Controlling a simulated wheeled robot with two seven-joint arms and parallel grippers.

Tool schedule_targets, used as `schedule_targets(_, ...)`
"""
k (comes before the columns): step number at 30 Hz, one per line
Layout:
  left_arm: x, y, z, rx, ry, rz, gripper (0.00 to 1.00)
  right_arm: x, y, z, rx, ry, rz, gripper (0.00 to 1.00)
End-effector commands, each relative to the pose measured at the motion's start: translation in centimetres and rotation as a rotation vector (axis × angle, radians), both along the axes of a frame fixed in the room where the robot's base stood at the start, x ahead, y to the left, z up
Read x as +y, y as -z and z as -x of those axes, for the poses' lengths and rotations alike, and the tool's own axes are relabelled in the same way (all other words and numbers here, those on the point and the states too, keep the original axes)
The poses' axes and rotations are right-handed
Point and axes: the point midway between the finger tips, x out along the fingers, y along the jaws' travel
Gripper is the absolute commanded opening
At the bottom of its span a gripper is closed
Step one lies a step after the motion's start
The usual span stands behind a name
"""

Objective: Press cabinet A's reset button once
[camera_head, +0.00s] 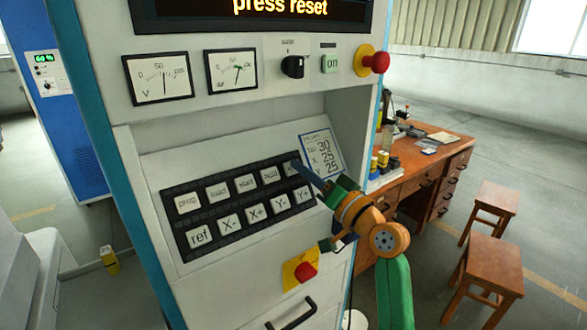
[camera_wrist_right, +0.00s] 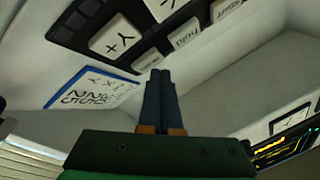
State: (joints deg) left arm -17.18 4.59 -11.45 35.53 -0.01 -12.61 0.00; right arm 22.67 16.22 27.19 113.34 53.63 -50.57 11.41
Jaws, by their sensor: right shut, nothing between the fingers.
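The cabinet (camera_head: 150,145) has a sloped black keypad with two rows of white keys; no letter marking it as A is legible. Its display (camera_head: 290,8) reads "press reset". The fifth upper-row key (camera_head: 290,171), right of the hold key (camera_head: 269,175), is partly covered by my fingers and its label is unreadable. Part of that key shows in the right wrist view (camera_wrist_right: 148,60). My right gripper (camera_head: 298,167) is shut and empty, its blue fingertips (camera_wrist_right: 160,72) at this key; contact cannot be told. My left gripper is not in view.
A red knob (camera_head: 377,62) juts from the cabinet's upper right. A red button on a yellow plate (camera_head: 302,272) sits below the keypad. A note card (camera_head: 322,153) stands beside the keys. A wooden desk (camera_head: 435,160) and stools (camera_head: 490,265) stand to the right.

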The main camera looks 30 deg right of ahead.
Motion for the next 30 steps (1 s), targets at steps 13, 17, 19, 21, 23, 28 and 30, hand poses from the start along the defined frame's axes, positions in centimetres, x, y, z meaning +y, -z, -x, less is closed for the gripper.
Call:
schedule_targets(13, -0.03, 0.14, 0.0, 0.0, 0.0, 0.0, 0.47, -0.01, 0.12, -0.19, -0.001, 0.001, 0.0, 0.0)
schedule_targets(17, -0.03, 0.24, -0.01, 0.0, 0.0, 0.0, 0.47, 0.01, 0.22, -0.31, -0.002, 0.001, 0.0, 0.0)
schedule_targets(19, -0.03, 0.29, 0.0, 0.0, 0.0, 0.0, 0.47, 0.01, 0.27, -0.38, -0.002, 0.001, 0.0, 0.0)
schedule_targets(21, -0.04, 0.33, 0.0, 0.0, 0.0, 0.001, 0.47, 0.02, 0.32, -0.45, -0.001, 0.0, 0.0, 0.0)
schedule_targets(23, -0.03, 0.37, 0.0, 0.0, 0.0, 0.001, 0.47, 0.03, 0.36, -0.51, -0.001, 0.0, 0.0, 0.0)
schedule_targets(28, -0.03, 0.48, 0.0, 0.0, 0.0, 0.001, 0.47, 0.06, 0.49, -0.68, -0.001, 0.0, 0.0, 0.0)
schedule_targets(30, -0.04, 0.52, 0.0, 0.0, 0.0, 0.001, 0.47, 0.07, 0.54, -0.74, -0.001, 0.0, 0.0, 0.0)
